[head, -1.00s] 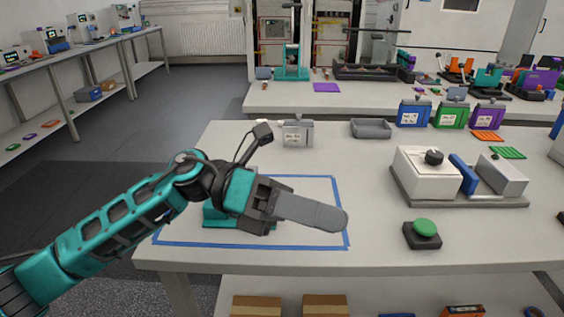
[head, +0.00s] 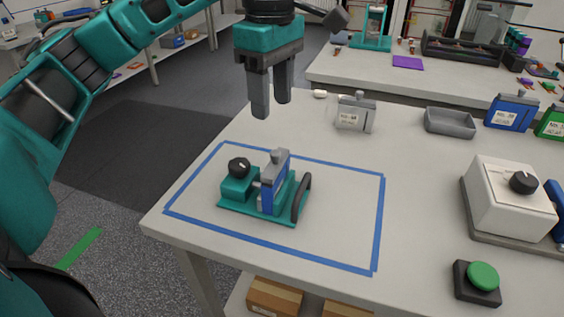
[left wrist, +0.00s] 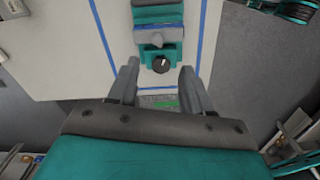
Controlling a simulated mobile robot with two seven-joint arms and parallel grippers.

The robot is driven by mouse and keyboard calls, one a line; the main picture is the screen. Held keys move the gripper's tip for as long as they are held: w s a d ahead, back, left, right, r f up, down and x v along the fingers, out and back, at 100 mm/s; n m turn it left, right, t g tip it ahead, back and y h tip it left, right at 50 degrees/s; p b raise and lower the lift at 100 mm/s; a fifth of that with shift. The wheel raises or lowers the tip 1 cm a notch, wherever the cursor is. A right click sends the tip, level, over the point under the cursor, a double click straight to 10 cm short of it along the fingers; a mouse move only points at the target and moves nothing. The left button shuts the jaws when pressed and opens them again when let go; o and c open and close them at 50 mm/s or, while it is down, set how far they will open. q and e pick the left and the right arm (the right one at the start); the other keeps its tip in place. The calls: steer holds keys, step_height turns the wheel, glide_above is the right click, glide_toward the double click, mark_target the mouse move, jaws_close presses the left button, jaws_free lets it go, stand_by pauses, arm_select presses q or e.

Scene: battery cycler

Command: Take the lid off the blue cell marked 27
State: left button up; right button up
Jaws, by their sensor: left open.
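A blue cell (head: 268,197) stands upright in a teal clamp fixture (head: 242,205) on the table; no number is readable on it. Its grey lid (head: 280,158) with a small knob is on top. My left gripper (head: 272,107) points down, open and empty, above and behind the fixture in the head view, apart from the lid. In the left wrist view, the open fingers (left wrist: 160,66) show with the fixture's black knob between them and the grey lid (left wrist: 158,31) beyond. Another blue cell (head: 511,113) stands at the far right. My right gripper is out of view.
Blue tape marks a rectangle (head: 378,225) around the fixture. A grey lidded cell (head: 355,113) and a grey tray (head: 450,122) stand behind. A white device (head: 508,200) and a green button (head: 482,276) are at right. The table between is clear.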

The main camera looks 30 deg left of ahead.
mark_target(276, 152)
arm_select(q)
steer(key=f+b, duration=0.1)
steer(key=f, duration=0.4)
steer(key=f+b, duration=0.1)
steer(key=f, duration=0.4)
steer(key=shift+w+d, duration=0.15)
steer(key=shift+w, duration=0.05)
steer(key=shift+c, duration=0.3)
jaws_close()
